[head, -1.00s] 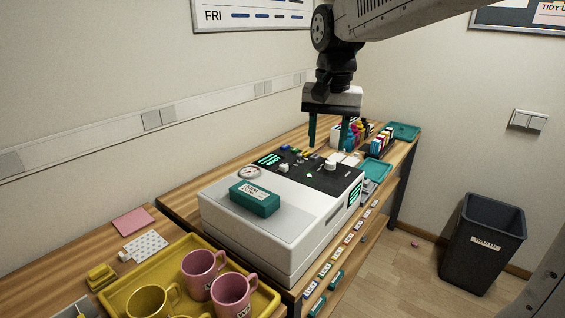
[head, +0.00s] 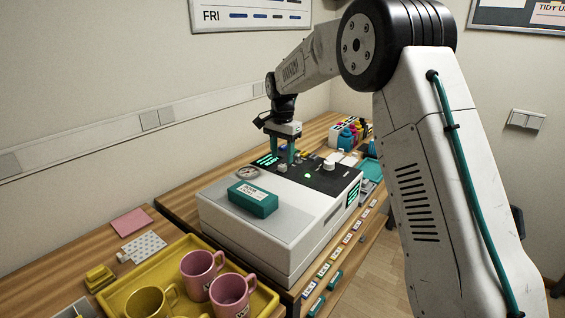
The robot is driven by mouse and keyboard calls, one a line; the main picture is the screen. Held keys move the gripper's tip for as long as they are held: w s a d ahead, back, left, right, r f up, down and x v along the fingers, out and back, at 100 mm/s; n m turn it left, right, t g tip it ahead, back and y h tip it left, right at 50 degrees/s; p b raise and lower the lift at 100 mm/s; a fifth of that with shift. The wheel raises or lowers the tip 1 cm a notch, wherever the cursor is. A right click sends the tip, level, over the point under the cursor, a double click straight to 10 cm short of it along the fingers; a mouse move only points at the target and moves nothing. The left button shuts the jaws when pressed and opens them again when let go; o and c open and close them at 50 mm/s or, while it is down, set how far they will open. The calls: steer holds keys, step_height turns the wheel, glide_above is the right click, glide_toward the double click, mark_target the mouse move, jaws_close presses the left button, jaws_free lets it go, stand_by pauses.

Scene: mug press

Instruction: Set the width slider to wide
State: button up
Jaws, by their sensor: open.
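The white press (head: 265,240) stands on the wooden bench, with a dark control panel (head: 325,183) on its top. A small pale knob (head: 283,168) sits near the panel's front left, and a larger white round knob (head: 329,165) sits to the right. Labels are too small to read, so I cannot tell which control is the width slider. My gripper (head: 284,156) points down over the panel's back left part, just behind the small pale knob, with its teal fingers apart. Nothing shows between them. The gripper partly hides the controls behind it; contact cannot be told.
A teal box (head: 253,199) lies on the press's top, beside a round gauge (head: 248,172). A yellow tray (head: 120,291) with pink and yellow mugs is at the front left. Bottles (head: 347,136) stand beyond the press. My own arm covers much of the right side.

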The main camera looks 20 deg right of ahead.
mark_target(282, 165)
steer(key=shift+f, duration=1.7)
steer(key=shift+c, duration=0.3)
jaws_close()
steer(key=shift+w+d, duration=0.55)
steer(key=shift+d, duration=0.2)
steer(key=shift+w+d, duration=0.55)
steer(key=shift+d, duration=0.2)
steer(key=shift+d+r, duration=0.1)
steer(key=shift+d, duration=0.25)
steer(key=shift+o, duration=0.3)
jaws_free()
steer(key=shift+w+d, duration=0.1)
steer(key=shift+d, duration=0.05)
steer(key=shift+a, duration=0.3)
step_height(282, 165, up, 8)
